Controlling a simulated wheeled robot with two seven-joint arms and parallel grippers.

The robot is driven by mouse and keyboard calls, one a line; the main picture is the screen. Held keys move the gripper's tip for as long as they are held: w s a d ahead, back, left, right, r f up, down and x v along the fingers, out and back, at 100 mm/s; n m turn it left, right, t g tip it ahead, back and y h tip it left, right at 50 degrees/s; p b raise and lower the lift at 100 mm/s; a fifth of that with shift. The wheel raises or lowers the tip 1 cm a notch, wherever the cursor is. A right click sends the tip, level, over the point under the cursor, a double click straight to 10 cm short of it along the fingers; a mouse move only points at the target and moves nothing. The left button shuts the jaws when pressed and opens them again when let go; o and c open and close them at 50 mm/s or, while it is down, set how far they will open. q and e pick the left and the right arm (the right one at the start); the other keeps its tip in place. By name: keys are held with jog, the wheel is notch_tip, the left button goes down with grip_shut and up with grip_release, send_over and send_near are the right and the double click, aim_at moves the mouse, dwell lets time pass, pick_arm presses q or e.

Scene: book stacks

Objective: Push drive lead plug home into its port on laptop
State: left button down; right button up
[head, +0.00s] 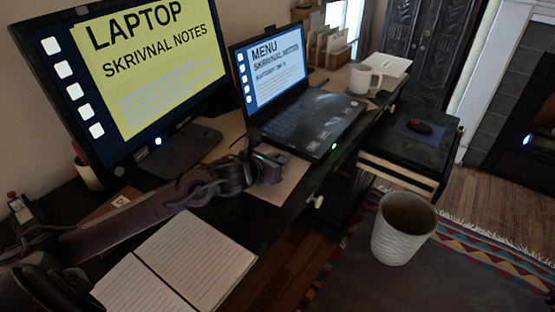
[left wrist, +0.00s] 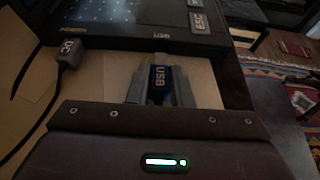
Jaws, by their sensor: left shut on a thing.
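The open laptop (head: 302,118) stands on the dark desk, its screen lit with a menu. Its near edge shows in the left wrist view, with a small "USB" label (left wrist: 161,36) on it. My left gripper (head: 270,170) is beside that edge. In the left wrist view my left gripper (left wrist: 160,88) is shut on the blue lead plug (left wrist: 158,76) marked "USB". The plug points at the laptop edge, roughly in line with the label. Its front end is close to the edge; I cannot tell whether its tip is in the port. My right gripper is not in view.
A grey "DC" plug (left wrist: 68,54) with a black cable is left of my gripper. A large monitor (head: 140,70) stands at the left, an open notebook (head: 180,265) in front. A white mug (head: 364,80) is beyond the laptop.

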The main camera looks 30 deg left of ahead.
aim_at(284, 155)
pick_arm(q)
jog(key=shift+w+b, duration=0.15)
jog(key=shift+b, duration=0.15)
dwell(0.4)
jog(key=shift+w, duration=0.35)
jog(key=shift+w+d+b, duration=0.2)
jog(key=shift+w+b, duration=0.45)
jog(key=shift+w, duration=0.45)
jog(key=c, duration=1.2)
grip_release()
jog(key=shift+s, duration=0.1)
jog(key=v, duration=0.6)
jog(key=shift+s+a, duration=0.15)
jog(key=shift+s, duration=0.15)
jog(key=shift+s+r, duration=0.35)
jog(key=shift+s, duration=0.1)
